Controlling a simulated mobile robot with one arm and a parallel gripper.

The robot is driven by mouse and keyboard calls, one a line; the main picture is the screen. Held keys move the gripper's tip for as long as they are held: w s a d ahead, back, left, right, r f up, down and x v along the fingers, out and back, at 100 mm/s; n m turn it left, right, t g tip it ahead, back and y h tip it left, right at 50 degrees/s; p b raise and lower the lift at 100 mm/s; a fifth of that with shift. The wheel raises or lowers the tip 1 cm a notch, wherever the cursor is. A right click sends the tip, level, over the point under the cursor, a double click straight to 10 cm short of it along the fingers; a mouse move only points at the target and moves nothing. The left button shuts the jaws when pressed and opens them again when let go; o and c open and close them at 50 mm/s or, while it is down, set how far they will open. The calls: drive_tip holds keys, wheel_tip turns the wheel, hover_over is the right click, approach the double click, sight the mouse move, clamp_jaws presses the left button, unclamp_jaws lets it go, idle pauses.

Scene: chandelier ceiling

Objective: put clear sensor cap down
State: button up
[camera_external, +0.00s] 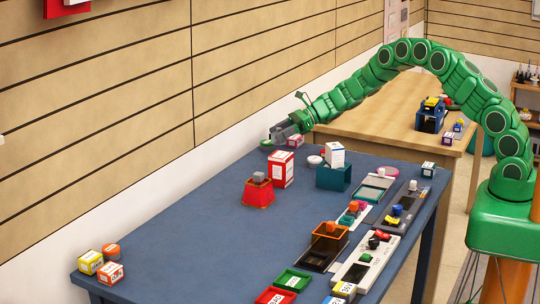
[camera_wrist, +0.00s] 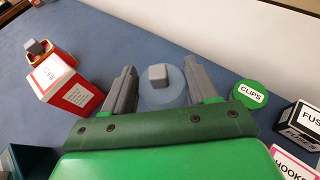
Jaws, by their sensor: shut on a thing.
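The clear sensor cap (camera_wrist: 160,94) is a see-through disc with a grey block-like knob, seen between the two fingers in the wrist view. My gripper (camera_wrist: 160,80) is shut on it, with one finger on each side. In the external view my gripper (camera_external: 276,132) is over the far end of the blue table (camera_external: 190,215), near the wall. I cannot make out the cap in that view, and its height above the table is hard to tell.
A green CLIPS lid (camera_wrist: 250,93) and a FUSE box (camera_wrist: 303,122) lie right of the fingers. A red-and-white box (camera_wrist: 65,80) and a red holder with a grey block (camera_wrist: 38,50) stand left. A teal box (camera_external: 334,176) is nearer. The table's left middle is clear.

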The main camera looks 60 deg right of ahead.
sight(273, 140)
drive_tip(key=shift+w+d+f, duration=0.1)
drive_tip(key=shift+w+f, duration=1.5)
drive_tip(key=shift+f, duration=0.25)
drive_tip(key=shift+w+f, duration=0.1)
drive_tip(key=shift+f, duration=1.55)
drive_tip(key=o, duration=1)
drive_tip(key=shift+f, duration=0.1)
